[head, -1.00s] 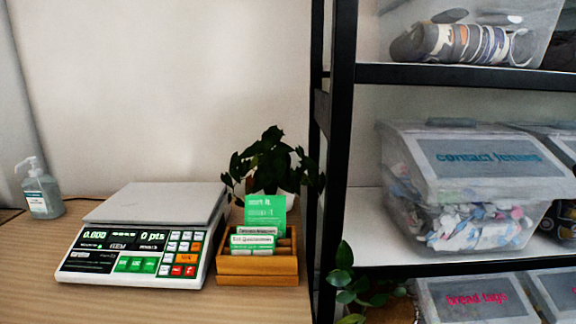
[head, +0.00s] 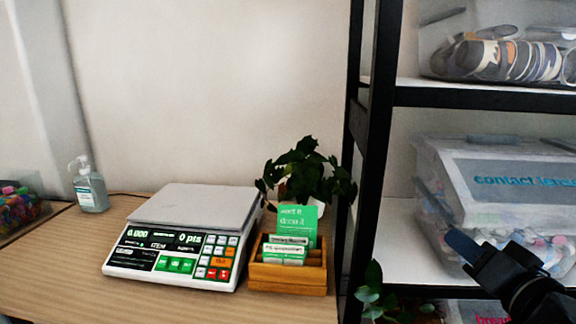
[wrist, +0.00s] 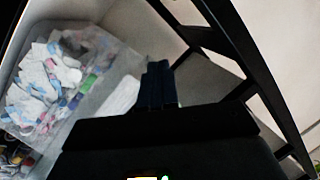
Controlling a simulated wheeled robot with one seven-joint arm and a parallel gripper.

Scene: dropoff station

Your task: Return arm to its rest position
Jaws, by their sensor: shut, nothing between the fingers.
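My gripper (head: 462,246) is at the lower right of the head view, in front of the shelf rack and the "contact lenses" bin. Its dark fingers are shut with nothing between them. In the wrist view the closed fingers (wrist: 159,84) point forward, with the bin of small packets to their left. Part of my dark arm shows behind the gripper at the right edge of the head view.
A black-framed rack (head: 376,150) holds the clear "contact lenses" bin (head: 500,190) and an upper bin (head: 500,45). On the wooden table are a scale (head: 185,235), a card box (head: 288,278), a plant (head: 305,172) and a pump bottle (head: 90,188). Open space lies above the table.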

